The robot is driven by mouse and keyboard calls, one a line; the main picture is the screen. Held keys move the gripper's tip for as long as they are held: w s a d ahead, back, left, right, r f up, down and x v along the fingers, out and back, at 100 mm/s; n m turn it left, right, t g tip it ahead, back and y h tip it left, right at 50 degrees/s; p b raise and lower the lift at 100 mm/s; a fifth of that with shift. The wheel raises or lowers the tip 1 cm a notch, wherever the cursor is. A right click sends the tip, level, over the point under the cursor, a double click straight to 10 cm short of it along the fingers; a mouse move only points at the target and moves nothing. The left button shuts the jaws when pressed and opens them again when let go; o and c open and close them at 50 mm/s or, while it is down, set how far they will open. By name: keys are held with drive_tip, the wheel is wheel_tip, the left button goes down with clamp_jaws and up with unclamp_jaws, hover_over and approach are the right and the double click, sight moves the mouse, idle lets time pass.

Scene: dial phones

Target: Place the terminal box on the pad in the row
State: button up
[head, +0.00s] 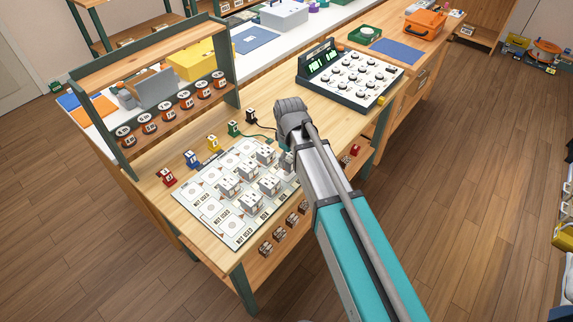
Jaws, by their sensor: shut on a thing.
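A white board (233,241) with printed pads, some marked "NOT USED", lies on the wooden bench. Several white terminal boxes stand on it in rows, such as one at the back (265,154) and one nearer the front (252,201). My gripper (290,128) is over the board's right back edge, behind my arm. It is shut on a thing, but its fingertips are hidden. A white box (286,160) shows partly beside my arm there; I cannot see whether it is held or touches the board.
Small red, blue, yellow, green and black terminals (193,159) line the board's back edge. A dial panel with green displays (349,79) stands at the back right. A shelf (160,55) with round dials rises behind. Dark blocks (279,236) sit below the front edge.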

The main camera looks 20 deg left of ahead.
sight(287, 165)
drive_tip(key=shift+w+a+f+b, duration=0.15)
drive_tip(key=shift+a+f+b, duration=0.15)
drive_tip(key=shift+f+b, duration=1.5)
drive_tip(key=shift+f, duration=0.1)
drive_tip(key=shift+f, duration=0.2)
drive_tip(key=o, duration=1.2)
drive_tip(key=shift+r, duration=0.1)
drive_tip(key=shift+r, duration=0.15)
wheel_tip(287, 165, up, 12)
drive_tip(key=p, duration=1.2)
